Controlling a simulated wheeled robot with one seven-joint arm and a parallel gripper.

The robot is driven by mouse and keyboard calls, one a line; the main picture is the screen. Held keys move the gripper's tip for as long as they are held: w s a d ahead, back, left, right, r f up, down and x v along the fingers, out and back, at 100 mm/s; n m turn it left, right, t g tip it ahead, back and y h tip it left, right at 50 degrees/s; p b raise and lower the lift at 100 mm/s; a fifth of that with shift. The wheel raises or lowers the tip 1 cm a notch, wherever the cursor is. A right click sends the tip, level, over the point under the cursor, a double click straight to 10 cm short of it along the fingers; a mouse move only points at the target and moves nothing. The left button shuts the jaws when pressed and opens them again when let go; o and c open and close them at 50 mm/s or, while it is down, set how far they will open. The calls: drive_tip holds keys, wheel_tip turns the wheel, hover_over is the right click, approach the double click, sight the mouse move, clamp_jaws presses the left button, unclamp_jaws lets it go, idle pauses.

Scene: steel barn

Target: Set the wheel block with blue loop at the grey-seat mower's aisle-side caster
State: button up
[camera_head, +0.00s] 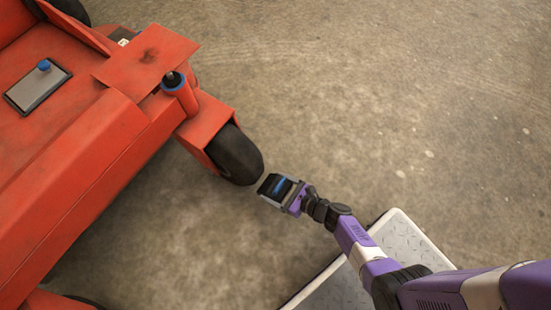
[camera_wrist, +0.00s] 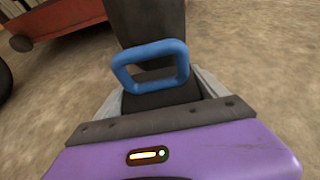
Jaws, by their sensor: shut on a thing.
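The wheel block (camera_head: 268,187) is dark with a blue loop (camera_wrist: 150,62). My gripper (camera_head: 291,195) is shut on it, and the grey fingers flank the dark body in the wrist view (camera_wrist: 160,98). The mower (camera_head: 100,130) is orange-red and fills the left of the head view; its seat is not in view. Its black caster wheel (camera_head: 236,155) is just up and left of the block, with a very narrow gap seen from above. In the wrist view a dark upright shape behind the loop looks like the caster tyre (camera_wrist: 145,20). Whether the block touches the floor cannot be told.
Bare concrete floor (camera_head: 400,120) lies open to the right of the mower. A pale tread-plate platform (camera_head: 345,285) lies below my arm. In the wrist view, a red machine with a small wheel (camera_wrist: 22,43) stands at the upper left, and a black tyre (camera_wrist: 4,80) at the left edge.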

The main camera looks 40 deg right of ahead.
drive_tip(key=shift+f+b, duration=1.95)
drive_tip(key=shift+f, duration=1.05)
drive_tip(key=shift+f, duration=0.1)
drive_tip(key=o, duration=1.9)
